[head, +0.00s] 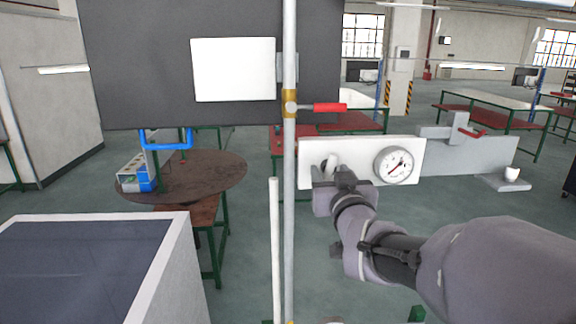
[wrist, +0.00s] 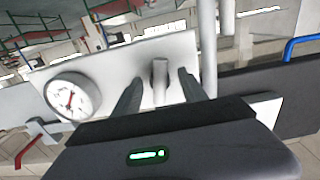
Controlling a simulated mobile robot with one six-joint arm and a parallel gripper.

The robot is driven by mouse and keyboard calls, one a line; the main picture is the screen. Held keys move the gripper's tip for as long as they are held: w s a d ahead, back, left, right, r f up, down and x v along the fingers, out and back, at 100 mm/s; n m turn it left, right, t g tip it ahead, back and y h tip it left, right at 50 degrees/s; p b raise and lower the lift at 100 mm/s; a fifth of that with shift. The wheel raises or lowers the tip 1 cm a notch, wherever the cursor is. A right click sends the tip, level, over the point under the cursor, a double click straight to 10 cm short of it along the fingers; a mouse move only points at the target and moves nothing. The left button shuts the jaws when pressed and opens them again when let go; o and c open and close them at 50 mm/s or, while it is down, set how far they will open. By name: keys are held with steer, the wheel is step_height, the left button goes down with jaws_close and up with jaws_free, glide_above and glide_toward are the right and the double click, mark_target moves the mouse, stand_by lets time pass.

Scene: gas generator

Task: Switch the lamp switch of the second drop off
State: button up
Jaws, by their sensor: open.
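A white panel (head: 357,154) with a round gauge (head: 397,165) stands in front of my arm in the head view. A small switch (head: 328,166) sits on its left part, partly hidden by my gripper (head: 335,180). In the wrist view, the switch (wrist: 160,82) is a pale upright lever on the white panel (wrist: 183,50), beside the gauge (wrist: 73,99). My gripper (wrist: 160,76) is open, with one dark finger on each side of the lever. I see gaps between the fingers and the lever. I cannot tell which drop this switch belongs to.
A vertical pipe (head: 289,210) with a red-handled valve (head: 328,107) stands just left of the panel. A grey plate (head: 480,155) with another red handle (head: 472,132) is at right. A round table (head: 215,172) and grey box (head: 165,265) are at left.

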steer(key=shift+w, duration=0.25)
jaws_close()
steer(key=n+b, duration=0.1)
steer(key=b, duration=0.1)
steer(key=shift+f+b, duration=0.3)
steer(key=shift+f, duration=0.05)
steer(key=shift+n+b, duration=0.5)
steer(key=shift+b, duration=0.2)
steer(key=shift+r+n+b, duration=0.25)
steer(key=shift+n+b, duration=0.2)
steer(key=shift+n, duration=0.15)
steer(key=shift+r, duration=0.1)
